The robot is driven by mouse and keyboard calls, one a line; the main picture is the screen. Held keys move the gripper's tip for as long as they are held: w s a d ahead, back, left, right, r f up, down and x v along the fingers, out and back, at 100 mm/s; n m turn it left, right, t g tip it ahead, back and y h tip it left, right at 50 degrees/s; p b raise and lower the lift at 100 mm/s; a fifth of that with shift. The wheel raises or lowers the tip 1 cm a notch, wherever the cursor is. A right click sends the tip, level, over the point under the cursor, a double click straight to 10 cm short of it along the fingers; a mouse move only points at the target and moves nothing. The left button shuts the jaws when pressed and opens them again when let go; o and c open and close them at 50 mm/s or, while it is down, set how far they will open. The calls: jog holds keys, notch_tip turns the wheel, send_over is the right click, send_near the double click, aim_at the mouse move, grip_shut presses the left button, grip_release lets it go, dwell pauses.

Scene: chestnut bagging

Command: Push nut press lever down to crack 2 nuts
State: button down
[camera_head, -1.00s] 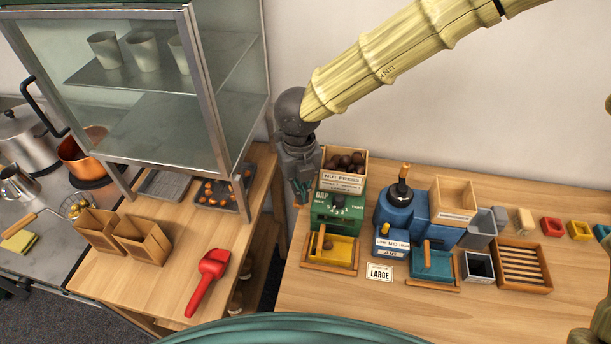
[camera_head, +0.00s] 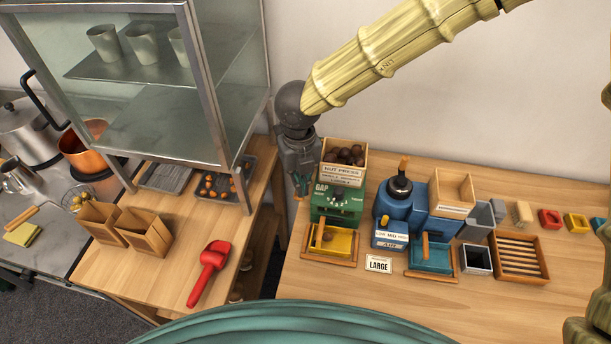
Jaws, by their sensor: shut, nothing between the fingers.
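The green nut press (camera_head: 338,205) stands on the right-hand wooden table, labelled "NUT PRESS" and "GAP", with a wooden hopper (camera_head: 343,172) of dark brown nuts on top. A yellow drawer-like tray (camera_head: 341,243) with a wooden handle sits at its front. My gripper (camera_head: 301,188) points down close beside the left side of the press, shut and empty. I cannot make out the press lever; the gripper may cover it. I cannot tell whether the gripper touches the press.
A blue machine (camera_head: 415,208) with a black-and-wood knob stands right of the press, with a teal tray (camera_head: 432,258) in front. A "LARGE" card (camera_head: 378,264) lies between the trays. A glass cabinet (camera_head: 160,100) rises at left. A red scoop (camera_head: 208,275) lies on the left table.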

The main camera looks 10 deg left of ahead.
jog(key=shift+f, duration=0.45)
jog(key=shift+f+b, duration=0.45)
jog(key=shift+f, duration=0.7)
jog(key=shift+s+f+b, duration=0.2)
jog(key=shift+f+b, duration=0.25)
jog(key=shift+f, duration=0.75)
jog(key=shift+s+f+b, duration=0.2)
jog(key=shift+f+b, duration=0.25)
jog(key=shift+f, duration=0.55)
